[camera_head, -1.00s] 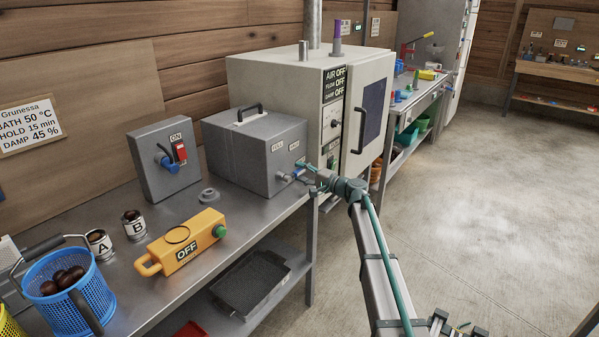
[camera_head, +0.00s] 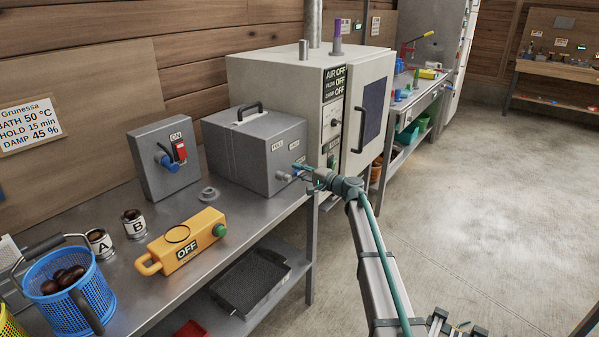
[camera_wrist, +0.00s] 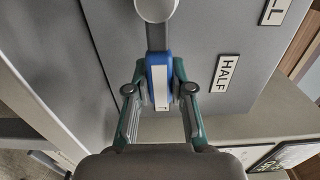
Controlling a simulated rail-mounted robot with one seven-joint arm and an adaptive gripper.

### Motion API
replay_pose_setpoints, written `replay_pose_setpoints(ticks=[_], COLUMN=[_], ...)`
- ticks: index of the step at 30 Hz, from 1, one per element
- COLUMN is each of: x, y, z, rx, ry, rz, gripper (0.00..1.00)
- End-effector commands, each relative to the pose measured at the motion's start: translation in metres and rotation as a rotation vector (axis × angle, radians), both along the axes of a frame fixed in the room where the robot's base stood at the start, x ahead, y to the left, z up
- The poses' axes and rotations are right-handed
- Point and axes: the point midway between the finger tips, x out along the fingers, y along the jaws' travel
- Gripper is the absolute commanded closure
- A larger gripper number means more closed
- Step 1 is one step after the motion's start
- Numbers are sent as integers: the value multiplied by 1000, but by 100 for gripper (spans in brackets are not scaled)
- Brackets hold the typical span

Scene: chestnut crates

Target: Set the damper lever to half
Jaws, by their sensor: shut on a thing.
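The damper lever shows in the wrist view as a grey shaft with a blue handle (camera_wrist: 150,75) carrying a pale stripe, below a round pivot knob (camera_wrist: 155,8). It sits on the front of a grey box (camera_head: 232,155). My gripper (camera_wrist: 159,90) has its two fingers closed on either side of the blue handle. The HALF label (camera_wrist: 228,73) is to the right of the handle, and part of another label (camera_wrist: 276,10) shows above it. In the head view my gripper (camera_head: 302,171) is at the box's front, largely covering the lever.
A white oven cabinet (camera_head: 270,72) stands behind the box, its panel (camera_head: 335,84) reading AIR OFF, FLOW OFF, DAMP OFF. A yellow OFF unit (camera_head: 184,243), cans and a blue basket (camera_head: 68,305) are on the bench. The floor to the right is open.

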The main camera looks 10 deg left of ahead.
Motion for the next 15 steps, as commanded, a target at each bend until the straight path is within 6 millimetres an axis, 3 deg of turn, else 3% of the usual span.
replay_pose_setpoints(ticks=[15], x=[-1], y=[0], z=[4], rx=[-71], ry=[-128], rz=[0], gripper=[100])
